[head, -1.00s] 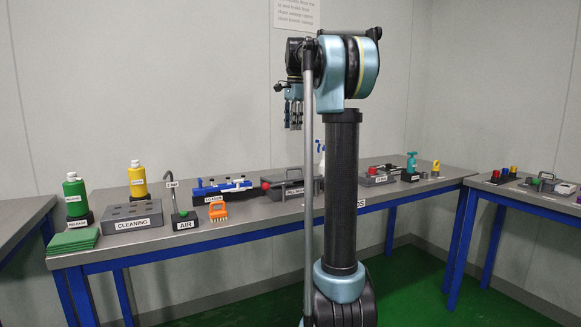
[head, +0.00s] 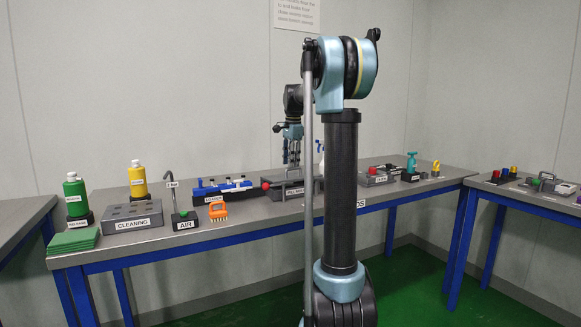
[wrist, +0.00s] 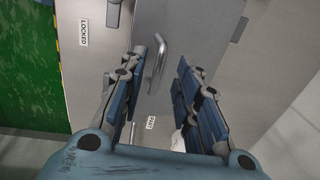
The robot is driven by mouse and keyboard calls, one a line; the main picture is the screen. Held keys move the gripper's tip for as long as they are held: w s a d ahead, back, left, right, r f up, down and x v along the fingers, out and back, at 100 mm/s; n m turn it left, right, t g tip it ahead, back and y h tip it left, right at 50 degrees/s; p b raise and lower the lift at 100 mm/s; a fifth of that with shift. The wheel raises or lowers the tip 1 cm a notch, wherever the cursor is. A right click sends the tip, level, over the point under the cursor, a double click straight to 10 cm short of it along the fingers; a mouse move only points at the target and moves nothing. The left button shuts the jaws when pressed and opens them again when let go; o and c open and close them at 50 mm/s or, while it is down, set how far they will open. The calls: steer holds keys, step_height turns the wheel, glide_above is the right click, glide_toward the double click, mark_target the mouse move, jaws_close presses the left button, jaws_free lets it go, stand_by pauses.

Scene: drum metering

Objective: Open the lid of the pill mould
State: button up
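The pill mould (head: 288,187) is a grey box on the long bench in the head view, partly hidden behind my arm. In the wrist view its flat grey lid (wrist: 185,22) fills the upper middle, with a curved metal handle (wrist: 158,62) on it. The lid looks shut. My gripper (head: 291,160) points down just above the mould in the head view. In the wrist view its two blue-grey fingers (wrist: 163,57) are spread apart, with the handle between and beyond the tips. Nothing is held. Whether a finger touches the handle cannot be told.
A "LOCKED" label (wrist: 84,32) lies left of the lid. A blue fixture (head: 222,187) stands left of the mould, and an orange brush (head: 218,210) sits at the front. A spray bottle (head: 319,160) stands close behind, partly hidden by my arm.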

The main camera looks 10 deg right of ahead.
steer(key=shift+f, duration=0.95)
jaws_close()
